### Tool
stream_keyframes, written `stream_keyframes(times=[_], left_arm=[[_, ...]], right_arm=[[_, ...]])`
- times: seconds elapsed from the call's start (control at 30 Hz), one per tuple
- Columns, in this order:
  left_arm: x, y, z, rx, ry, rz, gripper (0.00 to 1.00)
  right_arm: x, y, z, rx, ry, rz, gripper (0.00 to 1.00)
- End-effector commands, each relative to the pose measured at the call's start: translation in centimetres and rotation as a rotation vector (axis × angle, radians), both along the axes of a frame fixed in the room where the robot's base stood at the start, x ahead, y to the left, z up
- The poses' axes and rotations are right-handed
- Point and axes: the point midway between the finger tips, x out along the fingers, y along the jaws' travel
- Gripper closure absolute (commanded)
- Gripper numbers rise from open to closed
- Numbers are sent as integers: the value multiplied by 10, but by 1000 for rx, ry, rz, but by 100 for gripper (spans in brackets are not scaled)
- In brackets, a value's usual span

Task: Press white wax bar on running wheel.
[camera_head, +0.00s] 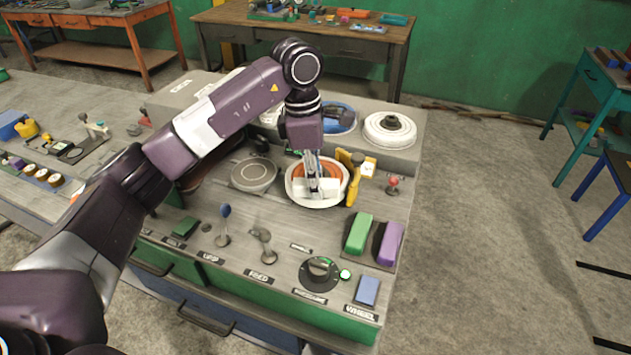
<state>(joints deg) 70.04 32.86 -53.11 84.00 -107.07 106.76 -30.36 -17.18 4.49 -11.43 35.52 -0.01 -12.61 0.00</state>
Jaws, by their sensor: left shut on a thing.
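My left gripper (321,188) comes down from above, shut on a small white wax bar (328,187). The bar is over the round wheel (299,188), which has an orange-brown face and a pale rim. In this view the bar overlaps the near part of the wheel's face; I cannot tell whether it touches or is just above. Whether the wheel is turning does not show. The gripper hides part of the wheel's middle. My right gripper is not in view.
A green bar (358,233) and a purple bar (390,243) lie in front right of the wheel. A yellow upright piece (352,178) stands close at its right. A dark knob (319,270), a lit green lamp (345,274), a blue block (367,291) and levers (224,225) are on the front panel.

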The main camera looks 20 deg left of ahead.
Motion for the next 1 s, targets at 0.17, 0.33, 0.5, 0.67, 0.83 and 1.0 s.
stream_keyframes(times=[0.17,0.33,0.5,0.67,0.83,1.0], left_arm=[[1,0,19,0,-3,0,99],[1,0,33,-1,-4,1,99],[1,0,47,-2,-5,0,99],[1,0,60,-2,-5,0,99],[1,0,71,-1,-4,0,99],[1,0,71,-1,-3,0,99]], right_arm=[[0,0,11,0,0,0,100],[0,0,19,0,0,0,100],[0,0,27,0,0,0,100],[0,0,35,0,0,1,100],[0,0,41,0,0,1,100],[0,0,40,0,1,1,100]])
